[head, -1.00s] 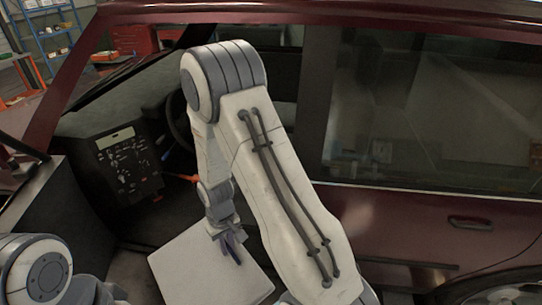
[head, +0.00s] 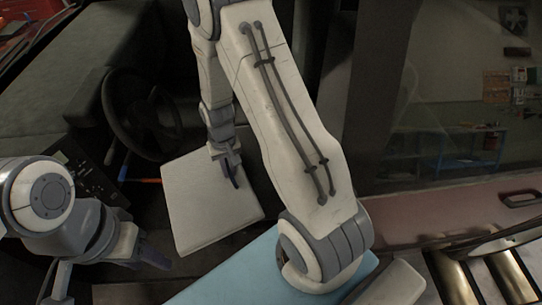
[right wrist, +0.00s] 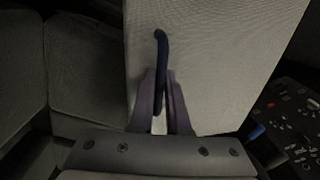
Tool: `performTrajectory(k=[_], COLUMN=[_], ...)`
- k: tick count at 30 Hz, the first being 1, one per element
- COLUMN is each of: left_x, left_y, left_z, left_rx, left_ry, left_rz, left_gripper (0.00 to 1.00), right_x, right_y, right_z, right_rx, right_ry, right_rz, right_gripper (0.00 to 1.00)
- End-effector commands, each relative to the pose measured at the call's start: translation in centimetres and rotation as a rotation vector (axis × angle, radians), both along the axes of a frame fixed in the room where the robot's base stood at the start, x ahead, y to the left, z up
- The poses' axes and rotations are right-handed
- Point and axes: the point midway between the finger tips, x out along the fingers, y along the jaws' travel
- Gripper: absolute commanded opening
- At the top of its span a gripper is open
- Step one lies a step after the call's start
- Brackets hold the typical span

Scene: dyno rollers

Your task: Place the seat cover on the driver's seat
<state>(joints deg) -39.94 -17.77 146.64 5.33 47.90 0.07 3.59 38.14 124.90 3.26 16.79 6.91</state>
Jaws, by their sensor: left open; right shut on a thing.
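The seat cover (head: 203,208) is a pale, flat, square pad inside the car, tilted, below the steering wheel (head: 140,115). My right gripper (head: 230,172) is shut on it by a dark blue loop. In the right wrist view the cover (right wrist: 215,50) fills the upper middle, with the loop between the fingers of my right gripper (right wrist: 160,105). Grey seat upholstery (right wrist: 88,65) shows at the left of that view; I cannot tell which seat it is. Whether the cover touches a seat is hidden. My left gripper (head: 155,258) is open and empty, left of the cover.
The dashboard (head: 75,65) and a dark control panel (head: 90,175) lie left of the cover. The panel's knobs (right wrist: 300,135) show at the right in the wrist view. The car's door pillar (head: 365,90) and a window (head: 455,100) stand right of my right arm.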

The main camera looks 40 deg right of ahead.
Motion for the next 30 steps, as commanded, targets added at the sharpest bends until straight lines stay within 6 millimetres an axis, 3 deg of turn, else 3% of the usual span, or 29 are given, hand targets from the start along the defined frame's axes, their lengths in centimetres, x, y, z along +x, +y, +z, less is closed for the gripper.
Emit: performTrajectory(k=[1, 3, 12, 18, 25, 30], left_x=[0.0, 0.0, 0.0, 0.0, 0.0, 0.0], left_y=[0.0, 0.0, 0.0, 0.0, 0.0, 0.0], left_z=[-3.1, -5.5, -15.2, -20.6, -23.5, -22.3], left_rx=[0.001, 0.001, 0.001, 0.001, 0.001, 0.001], left_ry=[0.001, 0.001, 0.001, 0.001, 0.001, 0.001], left_rz=[0.000, 0.000, -0.001, -0.001, -0.002, -0.002], left_gripper=[0.50, 0.50, 0.50, 0.50, 0.50, 0.50], right_x=[0.9, 2.1, 5.9, 7.0, 7.3, 7.4], right_y=[-1.3, -3.3, -12.5, -18.4, -22.3, -23.0], right_z=[-2.8, -4.8, -12.1, -15.7, -17.4, -16.9], right_rx=[0.006, 0.017, 0.054, 0.062, 0.059, 0.058], right_ry=[-0.006, -0.011, -0.056, -0.099, -0.133, -0.141], right_rz=[-0.107, -0.283, -1.055, -1.514, -1.821, -1.883], right_gripper=[0.00, 0.00, 0.00, 0.00, 0.00, 0.00])
